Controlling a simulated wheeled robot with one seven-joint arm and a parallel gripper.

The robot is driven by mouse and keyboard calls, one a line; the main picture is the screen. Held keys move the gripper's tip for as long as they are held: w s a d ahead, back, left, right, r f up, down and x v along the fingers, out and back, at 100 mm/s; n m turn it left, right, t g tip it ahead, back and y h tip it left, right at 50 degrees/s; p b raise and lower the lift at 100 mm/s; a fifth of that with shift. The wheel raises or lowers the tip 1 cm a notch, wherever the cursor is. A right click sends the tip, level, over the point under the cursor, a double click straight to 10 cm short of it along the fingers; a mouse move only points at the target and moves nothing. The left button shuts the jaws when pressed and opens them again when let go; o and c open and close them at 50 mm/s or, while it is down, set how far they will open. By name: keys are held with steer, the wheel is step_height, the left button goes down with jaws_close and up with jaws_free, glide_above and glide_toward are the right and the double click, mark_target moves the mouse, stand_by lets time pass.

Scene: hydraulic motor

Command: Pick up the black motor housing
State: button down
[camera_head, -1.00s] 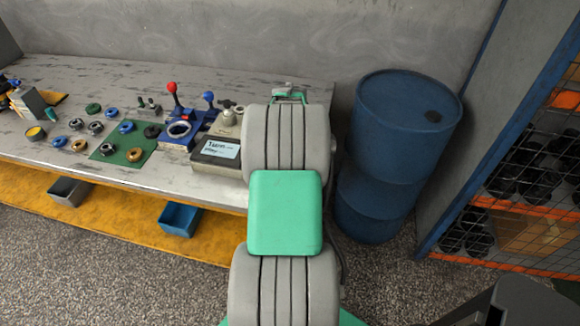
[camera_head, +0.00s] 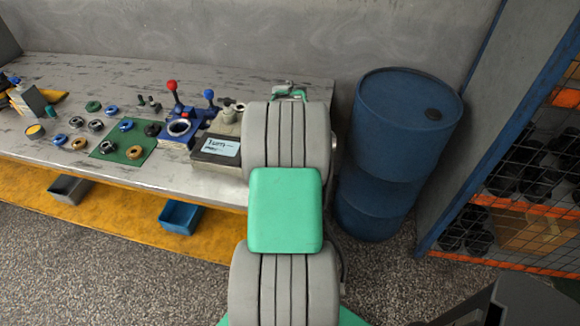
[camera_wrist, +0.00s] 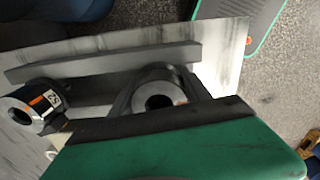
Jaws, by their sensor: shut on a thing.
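My gripper (camera_wrist: 118,75) shows in the wrist view behind the green casing of my arm, with a long grey bar across it. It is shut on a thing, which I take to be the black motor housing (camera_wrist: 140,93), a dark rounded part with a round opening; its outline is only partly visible. A black cylinder with a silver face and an orange-white label (camera_wrist: 38,106) shows at the left; I cannot tell what it belongs to. In the head view my arm hides the jaws and the held thing at the bench's right end.
The grey workbench (camera_head: 200,178) carries several rings and small parts, a green mat (camera_head: 112,154), a blue fixture with red and blue levers (camera_head: 172,143) and a display box (camera_head: 212,148). A blue barrel (camera_head: 395,150) stands right of the bench, and a mesh rack (camera_head: 530,170) further right.

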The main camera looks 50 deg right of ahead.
steer(key=shift+r, duration=0.25)
steer(key=shift+r, duration=0.25)
step_height(320, 180, up, 3)
steer(key=shift+f+b, duration=0.2)
steer(key=shift+b, duration=0.25)
steer(key=s+a+r+b, duration=0.1)
steer(key=s+a+r, duration=0.1)
steer(key=a+r, duration=0.2)
steer(key=s+a+r, duration=0.3)
steer(key=a+r, duration=0.2)
steer(key=a, duration=0.4)
steer(key=shift+s+r+b, duration=0.25)
steer(key=shift+s+b, duration=0.05)
steer(key=shift+b, duration=0.1)
steer(key=shift+d+r+p, duration=0.1)
steer(key=shift+r+p, duration=1.65)
steer(key=shift+r, duration=0.7)
